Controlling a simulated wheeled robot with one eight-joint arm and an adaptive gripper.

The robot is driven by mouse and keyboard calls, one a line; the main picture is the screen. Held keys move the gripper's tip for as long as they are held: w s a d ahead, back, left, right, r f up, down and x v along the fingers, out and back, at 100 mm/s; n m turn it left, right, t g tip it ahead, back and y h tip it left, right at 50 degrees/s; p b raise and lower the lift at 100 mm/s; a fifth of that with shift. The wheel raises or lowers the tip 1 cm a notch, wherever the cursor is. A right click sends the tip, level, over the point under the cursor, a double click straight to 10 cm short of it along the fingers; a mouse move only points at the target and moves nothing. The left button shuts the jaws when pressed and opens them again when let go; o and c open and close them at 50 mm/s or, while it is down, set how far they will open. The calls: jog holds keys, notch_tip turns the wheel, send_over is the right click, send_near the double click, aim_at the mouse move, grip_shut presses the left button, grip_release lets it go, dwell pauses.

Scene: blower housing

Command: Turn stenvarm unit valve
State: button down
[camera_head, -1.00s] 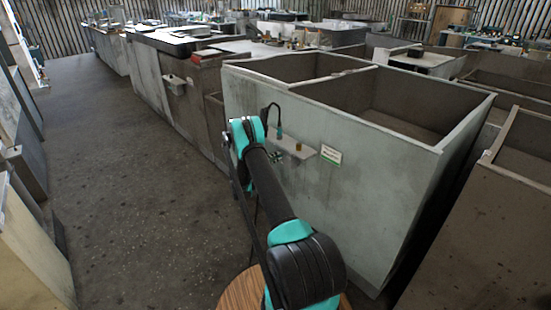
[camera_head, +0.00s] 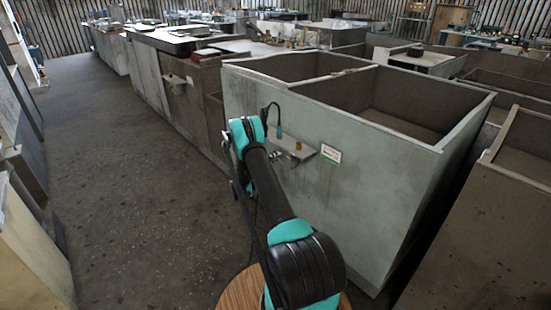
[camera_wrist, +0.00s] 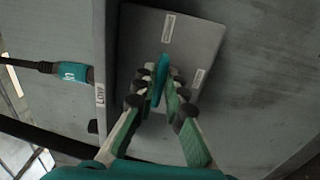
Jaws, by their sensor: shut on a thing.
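The valve shows in the wrist view as a thin teal handle (camera_wrist: 161,78), standing on a grey plate (camera_wrist: 190,35) with small white labels. My gripper (camera_wrist: 164,84) is shut on this handle, with a black-and-green finger on each side. The handle looks nearly upright in the picture, tilted a little. The valve's base is hidden behind the fingers.
A small shelf (camera_head: 300,149) with a yellowish item and a green-and-white sign (camera_head: 331,154) are on the wall. A black hose with a teal connector (camera_wrist: 73,73) runs beside the plate in the wrist view. Open floor (camera_head: 140,190) lies to the left.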

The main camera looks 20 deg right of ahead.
jog(key=shift+f, duration=0.1)
jog(key=c, duration=1.6)
grip_release()
jog(key=shift+a, duration=0.15)
jog(key=v, duration=1.1)
jog(key=shift+s+a, duration=0.2)
jog(key=shift+a, duration=0.15)
